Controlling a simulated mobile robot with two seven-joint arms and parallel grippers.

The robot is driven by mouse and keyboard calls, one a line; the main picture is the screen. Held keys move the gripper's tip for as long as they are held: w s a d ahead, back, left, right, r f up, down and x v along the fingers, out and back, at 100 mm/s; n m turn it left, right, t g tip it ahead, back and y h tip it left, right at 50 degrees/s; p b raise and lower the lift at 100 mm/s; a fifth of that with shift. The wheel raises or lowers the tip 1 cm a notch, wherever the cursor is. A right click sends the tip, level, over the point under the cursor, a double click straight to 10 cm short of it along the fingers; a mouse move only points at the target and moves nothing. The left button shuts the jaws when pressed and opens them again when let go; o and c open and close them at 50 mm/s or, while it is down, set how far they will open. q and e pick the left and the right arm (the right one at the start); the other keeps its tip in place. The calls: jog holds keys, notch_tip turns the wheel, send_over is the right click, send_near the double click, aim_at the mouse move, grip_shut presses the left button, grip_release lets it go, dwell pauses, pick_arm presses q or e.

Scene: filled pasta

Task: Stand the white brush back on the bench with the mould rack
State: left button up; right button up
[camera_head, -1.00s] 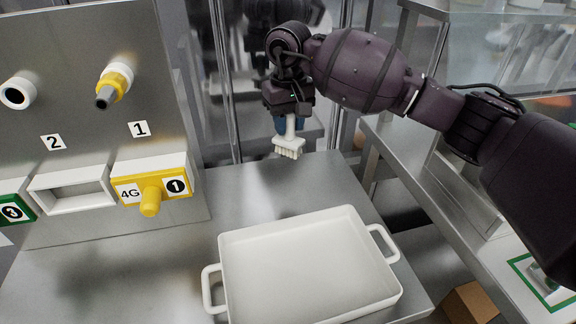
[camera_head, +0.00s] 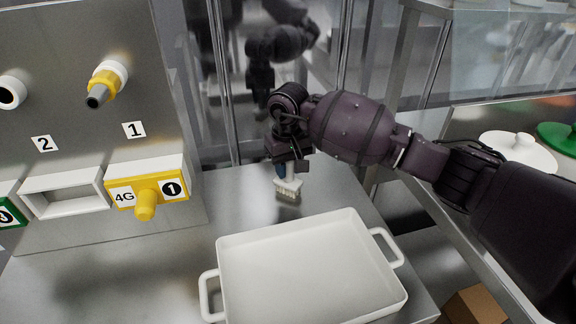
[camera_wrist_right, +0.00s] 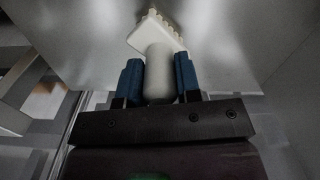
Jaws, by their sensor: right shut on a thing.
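The white brush (camera_head: 289,186) is in my right gripper (camera_head: 281,171), bristles downward, low over the metal bench (camera_head: 225,205) behind the white tray. I cannot tell whether the bristles touch the bench. In the right wrist view, the blue fingers of the right gripper (camera_wrist_right: 159,80) are shut on both sides of the brush's pale round handle (camera_wrist_right: 159,70); its wide toothed head (camera_wrist_right: 153,33) is beyond the fingertips. I cannot make out a mould rack for certain. My left gripper is not in view.
A white two-handled tray (camera_head: 222,268) fills the front of the bench. A metal panel with nozzles and a yellow drawer block (camera_head: 146,192) stands at left. A glass partition is behind. Another bench at right carries a white lid (camera_head: 518,151) and a green one (camera_head: 560,137).

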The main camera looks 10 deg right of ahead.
jog(key=shift+r, duration=0.15)
jog(key=o, duration=1)
jog(key=shift+f, duration=0.2)
jog(key=shift+c, duration=0.2)
notch_tip(320, 180, up, 12)
jog(key=shift+r+p, duration=0.2)
jog(key=shift+p, duration=0.35)
